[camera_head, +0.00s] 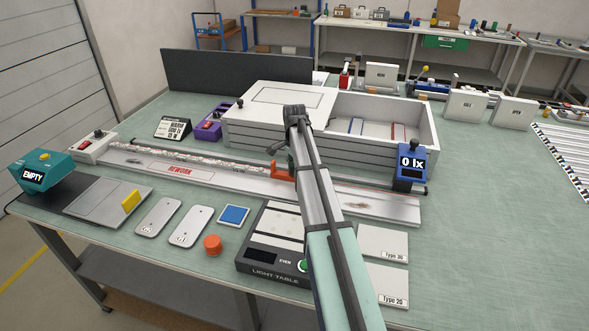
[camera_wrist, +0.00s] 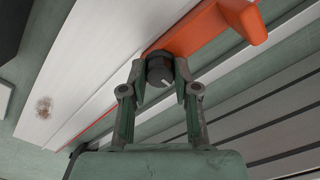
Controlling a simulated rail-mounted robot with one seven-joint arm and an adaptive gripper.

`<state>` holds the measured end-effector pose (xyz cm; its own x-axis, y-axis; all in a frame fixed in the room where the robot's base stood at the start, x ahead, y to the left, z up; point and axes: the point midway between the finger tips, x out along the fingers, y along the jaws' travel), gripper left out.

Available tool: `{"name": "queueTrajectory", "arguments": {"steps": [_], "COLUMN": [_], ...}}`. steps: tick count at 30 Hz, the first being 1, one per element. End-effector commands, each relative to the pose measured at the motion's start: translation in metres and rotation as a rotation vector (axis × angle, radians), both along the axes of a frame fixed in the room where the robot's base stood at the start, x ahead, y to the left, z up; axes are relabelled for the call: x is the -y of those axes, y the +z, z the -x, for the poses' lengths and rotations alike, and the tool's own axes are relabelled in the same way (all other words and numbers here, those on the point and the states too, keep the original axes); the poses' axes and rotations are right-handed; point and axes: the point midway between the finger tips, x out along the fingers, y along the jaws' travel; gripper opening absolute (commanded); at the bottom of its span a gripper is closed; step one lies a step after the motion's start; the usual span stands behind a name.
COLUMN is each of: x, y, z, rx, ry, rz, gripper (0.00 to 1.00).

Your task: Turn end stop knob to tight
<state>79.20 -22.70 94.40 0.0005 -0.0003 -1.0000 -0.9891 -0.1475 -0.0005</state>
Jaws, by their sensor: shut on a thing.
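The end stop is an orange block (camera_head: 282,172) on the long pale rail, partly behind my arm in the head view. In the wrist view the orange end stop (camera_wrist: 205,30) runs across the top. Its knob (camera_wrist: 160,72) is dark and round, with a pale pointer line on its face. My gripper (camera_wrist: 160,80) has its two fingers on either side of the knob and is shut on it. In the head view my arm hides the knob and the fingertips. No tight marking is readable in either view.
The long pale rail (camera_head: 385,204) crosses the bench, with a grey lightbox (camera_head: 260,125) behind it. A blue meter (camera_head: 411,165) reading 0 lx stands right of my arm. A light table (camera_head: 262,251), an orange cylinder (camera_head: 212,245) and grey plates lie in front.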

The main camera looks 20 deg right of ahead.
Motion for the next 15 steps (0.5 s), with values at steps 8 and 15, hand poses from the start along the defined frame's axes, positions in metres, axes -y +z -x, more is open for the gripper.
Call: {"name": "queueTrajectory", "arguments": {"steps": [8,15], "x": [-0.0014,-0.0010], "y": [-0.0013,-0.0010], "z": [0.0011,0.0009], "rx": [-0.004,-0.002], "ry": [-0.002,-0.001], "rz": [-0.004,-0.003], "gripper": [0.00,0.55]}}
